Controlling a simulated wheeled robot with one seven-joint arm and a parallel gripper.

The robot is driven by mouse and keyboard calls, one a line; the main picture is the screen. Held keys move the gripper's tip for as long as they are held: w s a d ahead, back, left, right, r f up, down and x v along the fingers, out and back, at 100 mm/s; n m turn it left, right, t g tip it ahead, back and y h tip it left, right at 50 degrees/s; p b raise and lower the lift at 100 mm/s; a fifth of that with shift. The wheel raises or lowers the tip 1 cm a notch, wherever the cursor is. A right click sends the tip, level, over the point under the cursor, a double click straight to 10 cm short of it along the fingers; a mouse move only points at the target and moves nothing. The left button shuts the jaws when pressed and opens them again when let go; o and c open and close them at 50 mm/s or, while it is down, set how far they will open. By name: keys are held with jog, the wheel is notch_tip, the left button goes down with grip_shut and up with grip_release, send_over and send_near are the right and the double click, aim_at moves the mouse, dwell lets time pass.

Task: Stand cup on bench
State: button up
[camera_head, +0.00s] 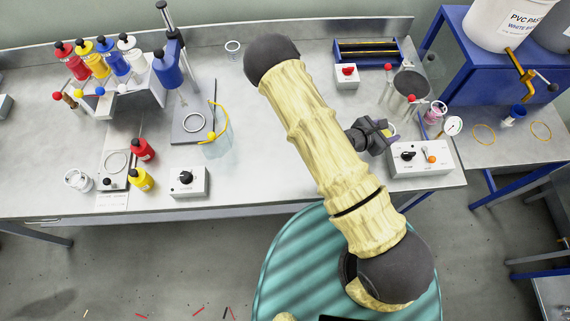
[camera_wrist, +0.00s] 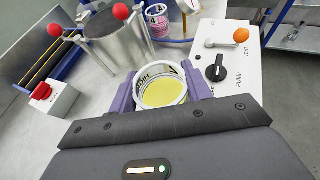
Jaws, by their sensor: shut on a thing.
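My gripper (camera_head: 374,134) is at the right part of the grey bench (camera_head: 272,150), beside the pump control box. In the wrist view my gripper (camera_wrist: 161,92) has its purple fingers closed on both sides of a cup (camera_wrist: 148,72). The cup has a white rim, dark lettering on its inside wall and yellow content. It looks about upright. In the head view only a small yellowish bit of it shows beside the fingers. Its base is hidden, so I cannot tell whether it touches the bench.
The pump box (camera_wrist: 222,65) with knob and orange-tipped lever stands close right. A metal pot (camera_wrist: 112,42), a red-button box (camera_wrist: 50,97) and a labelled cup (camera_wrist: 157,20) stand beyond. A clear beaker (camera_head: 217,140) is farther left. The middle bench is partly open.

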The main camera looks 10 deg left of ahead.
jog(key=shift+w+a, duration=0.15)
jog(key=shift+a, duration=0.1)
jog(key=s+a+r+n+t+y+b, duration=0.1)
jog(key=a+r+b, duration=0.1)
jog(key=a, duration=1.3)
jog(key=s+a+r+n+y+b, duration=0.1)
jog(key=s+a+r+b, duration=0.1)
jog(key=s+a, duration=0.8)
jog(key=a, duration=0.3)
jog(key=shift+s+r+t, duration=0.15)
jog(key=shift+r+t, duration=0.1)
jog(key=shift+t, duration=0.05)
jog(key=shift+a, duration=0.1)
jog(key=shift+f, duration=0.1)
jog(key=shift+s+f+p, duration=0.1)
jog(key=shift+f+p, duration=0.55)
jog(key=shift+f, duration=2.15)
